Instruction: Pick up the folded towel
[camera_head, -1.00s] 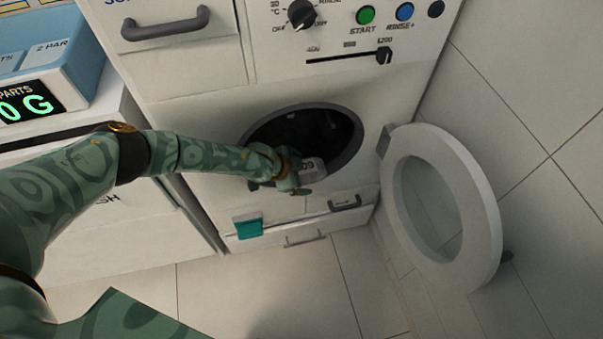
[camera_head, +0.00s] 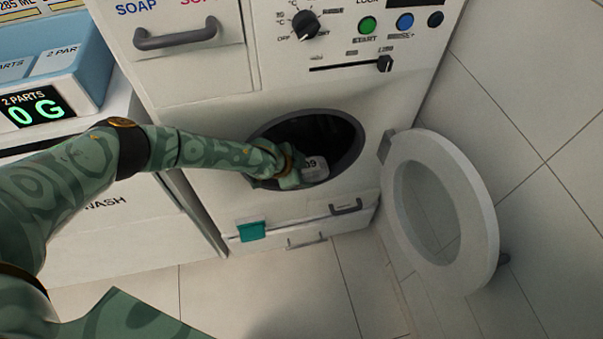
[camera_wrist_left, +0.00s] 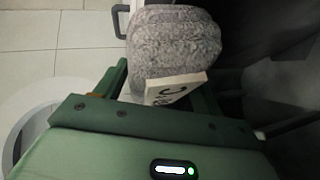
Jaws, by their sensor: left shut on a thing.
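The folded towel (camera_wrist_left: 175,45) is a grey, fluffy, rounded bundle with a white lettered tag (camera_wrist_left: 176,88) at its near edge. My left gripper (camera_wrist_left: 160,84) is shut on it, with one green finger on each side. In the head view the left gripper (camera_head: 292,172) is at the lower rim of the round washer opening. A small pale part of the towel (camera_head: 316,168) with dark characters shows just right of the gripper. The rest of the towel is hidden there. My right gripper is not in view.
The dark washer opening (camera_head: 318,135) has a grey rim close around my left wrist. The round white door (camera_head: 484,230) hangs open at the right. A teal tab (camera_head: 251,231) and a small handle (camera_head: 346,206) are below the opening. The tiled floor (camera_head: 300,275) in front looks clear.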

